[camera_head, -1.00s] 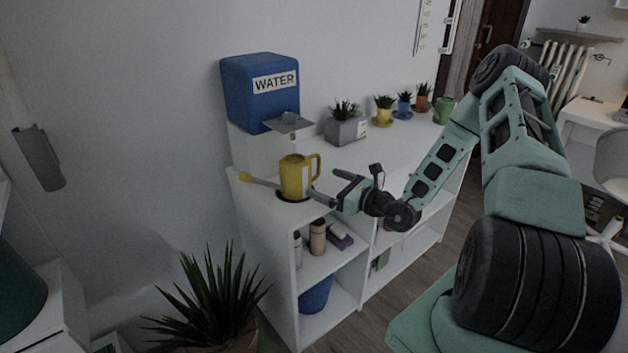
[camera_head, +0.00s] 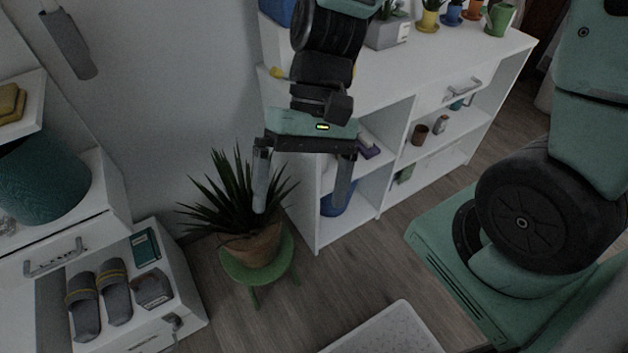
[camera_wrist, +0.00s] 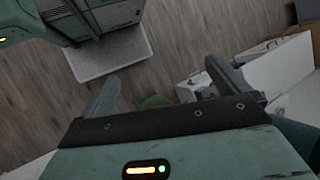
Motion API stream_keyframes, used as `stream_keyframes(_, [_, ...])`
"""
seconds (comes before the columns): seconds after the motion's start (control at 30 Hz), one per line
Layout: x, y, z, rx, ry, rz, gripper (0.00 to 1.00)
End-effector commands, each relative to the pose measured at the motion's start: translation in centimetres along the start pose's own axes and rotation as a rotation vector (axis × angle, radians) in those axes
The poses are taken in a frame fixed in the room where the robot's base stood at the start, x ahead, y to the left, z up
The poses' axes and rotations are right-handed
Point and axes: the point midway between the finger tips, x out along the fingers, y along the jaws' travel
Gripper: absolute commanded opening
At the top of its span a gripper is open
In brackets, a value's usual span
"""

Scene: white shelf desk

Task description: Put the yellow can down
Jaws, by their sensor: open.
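The yellow can stands on the white shelf desk (camera_head: 390,82), mostly hidden behind my arm in the head view. Only its yellow spout tip (camera_head: 277,73) shows at the left of my arm, with a small yellow bit at the right. My gripper (camera_head: 301,198) hangs in front of the desk, pointing down, its two fingers wide apart with nothing between them. It is clear of the can. The wrist view shows the same open, empty fingers (camera_wrist: 160,88) over the floor; the can is not seen there.
A spiky plant in a brown pot (camera_head: 252,244) stands on a green stool (camera_head: 262,277) just below and left of my gripper. A white drawer unit with grey slippers (camera_head: 115,290) is at the lower left. A pale mat (camera_head: 385,335) lies on the floor in front.

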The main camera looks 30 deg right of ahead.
Motion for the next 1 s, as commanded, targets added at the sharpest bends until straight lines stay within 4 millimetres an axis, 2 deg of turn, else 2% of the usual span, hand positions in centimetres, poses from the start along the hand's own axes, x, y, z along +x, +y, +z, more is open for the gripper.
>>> stream_keyframes(0.03, [0.1, -0.1, 1.3, -0.141, 0.054, 0.118, 1.00])
stream_keyframes(0.1, [-0.1, 0.1, 2.4, -0.308, 0.122, 0.250, 1.00])
stream_keyframes(0.2, [-0.7, -0.1, 3.2, -0.506, 0.213, 0.385, 1.00])
stream_keyframes(0.33, [-1.4, -0.7, 3.9, -0.669, 0.290, 0.479, 1.00])
stream_keyframes(0.47, [-1.7, -0.9, 4.0, -0.725, 0.319, 0.510, 1.00])
stream_keyframes(0.77, [-1.7, -0.9, 4.0, -0.725, 0.318, 0.511, 1.00])
stream_keyframes(1.0, [-4.7, -2.2, 5.6, -0.726, 0.317, 0.511, 1.00])
